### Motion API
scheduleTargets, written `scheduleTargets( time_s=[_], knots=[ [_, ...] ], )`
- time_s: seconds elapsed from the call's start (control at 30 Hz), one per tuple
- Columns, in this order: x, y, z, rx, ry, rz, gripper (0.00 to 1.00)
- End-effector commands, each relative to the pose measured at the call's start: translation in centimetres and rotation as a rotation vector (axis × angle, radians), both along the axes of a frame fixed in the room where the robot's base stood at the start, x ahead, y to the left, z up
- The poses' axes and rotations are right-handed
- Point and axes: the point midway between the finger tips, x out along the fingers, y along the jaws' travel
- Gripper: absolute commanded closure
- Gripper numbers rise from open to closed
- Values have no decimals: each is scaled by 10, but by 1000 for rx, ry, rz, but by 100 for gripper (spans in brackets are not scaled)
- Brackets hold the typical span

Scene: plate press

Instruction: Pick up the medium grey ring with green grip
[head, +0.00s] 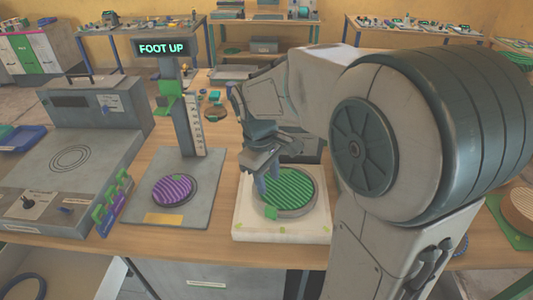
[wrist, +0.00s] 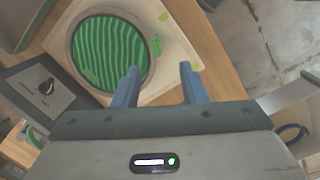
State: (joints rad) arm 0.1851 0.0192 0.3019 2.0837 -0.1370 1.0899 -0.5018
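A round grey ring (head: 312,207) frames a green striped disc (head: 290,184) on a white square plate (head: 245,222), with a small green grip at its front edge. In the wrist view the ring (wrist: 69,48) lies ahead and left of the fingers, with green tabs on its rim; the disc (wrist: 108,50) fills its inside. My gripper (head: 267,183) is over the left part of the disc in the head view. In the wrist view my gripper (wrist: 158,76) has its two blue fingers apart with nothing between them. The left fingertip overlaps the ring's near edge; contact cannot be told.
Left of the plate stands a column with a "FOOT UP" sign (head: 161,48) and a purple striped disc (head: 173,190) on its base. A grey machine (head: 70,160) is farther left. Green holders (head: 112,203) stand between them. Small items (head: 215,112) lie behind.

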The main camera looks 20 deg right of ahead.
Motion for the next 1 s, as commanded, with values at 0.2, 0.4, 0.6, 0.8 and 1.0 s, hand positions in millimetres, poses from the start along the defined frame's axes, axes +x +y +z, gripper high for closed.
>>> scheduleTargets(
  time_s=[0.2,0.4,0.6,0.8,1.0],
  knots=[
    [28,4,9,15,76,153,62],
    [30,1,-12,18,91,180,62],
    [25,-4,-51,19,92,177,62],
    [23,-6,-74,18,87,176,62],
    [21,-8,-89,19,90,176,62]
  ],
)
